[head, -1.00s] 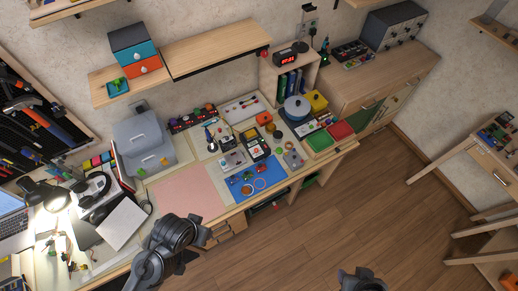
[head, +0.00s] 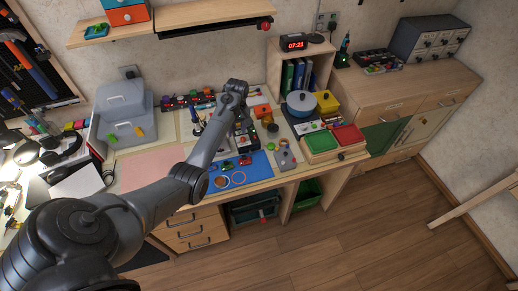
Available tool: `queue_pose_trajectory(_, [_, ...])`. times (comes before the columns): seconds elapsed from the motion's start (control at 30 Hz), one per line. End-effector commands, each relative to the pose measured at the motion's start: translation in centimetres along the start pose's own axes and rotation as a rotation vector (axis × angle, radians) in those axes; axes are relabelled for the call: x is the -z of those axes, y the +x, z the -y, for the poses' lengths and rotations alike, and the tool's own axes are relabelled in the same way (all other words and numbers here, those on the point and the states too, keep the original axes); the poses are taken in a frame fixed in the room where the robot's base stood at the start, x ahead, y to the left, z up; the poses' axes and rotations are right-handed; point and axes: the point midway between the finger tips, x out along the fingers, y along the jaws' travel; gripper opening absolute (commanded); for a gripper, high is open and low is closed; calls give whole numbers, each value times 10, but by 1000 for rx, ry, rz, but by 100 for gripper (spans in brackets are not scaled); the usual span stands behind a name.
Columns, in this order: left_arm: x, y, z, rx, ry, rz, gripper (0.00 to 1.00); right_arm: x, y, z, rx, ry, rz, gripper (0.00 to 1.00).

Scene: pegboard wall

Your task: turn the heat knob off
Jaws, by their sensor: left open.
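My left arm reaches from the lower left across the workbench. My left gripper (head: 241,116) is open and points down over the middle of the bench, above a dark boxy device (head: 246,140). The arm and gripper cover part of that device. A small dark round part (head: 272,128) shows at the device's right side. I cannot tell whether it is the heat knob, and no knob setting can be read. Contact between the gripper and the device cannot be made out. My right gripper is not in view.
A blue mat (head: 252,171) with small parts lies in front of the device. Green (head: 318,142) and red (head: 348,136) trays sit at the bench's right end.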

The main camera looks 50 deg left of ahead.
Motion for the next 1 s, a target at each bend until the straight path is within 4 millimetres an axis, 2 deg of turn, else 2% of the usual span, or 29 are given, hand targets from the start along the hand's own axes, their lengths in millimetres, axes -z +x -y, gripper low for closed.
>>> queue_pose_trajectory(0.03, [8, -6, -11, -38, -7, -14, 50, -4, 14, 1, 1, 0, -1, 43])
queue_pose_trajectory(0.13, [14, -23, -24, -80, -9, -29, 50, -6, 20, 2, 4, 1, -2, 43])
queue_pose_trajectory(0.3, [16, -26, -33, -104, -8, -36, 50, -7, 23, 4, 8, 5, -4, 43])
queue_pose_trajectory(0.47, [16, -7, -35, -103, -8, -35, 50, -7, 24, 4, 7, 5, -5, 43])
queue_pose_trajectory(0.8, [18, 48, -40, -102, -6, -35, 50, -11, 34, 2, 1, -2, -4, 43])
queue_pose_trajectory(1.0, [19, 66, -42, -103, -6, -37, 50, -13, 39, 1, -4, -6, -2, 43])
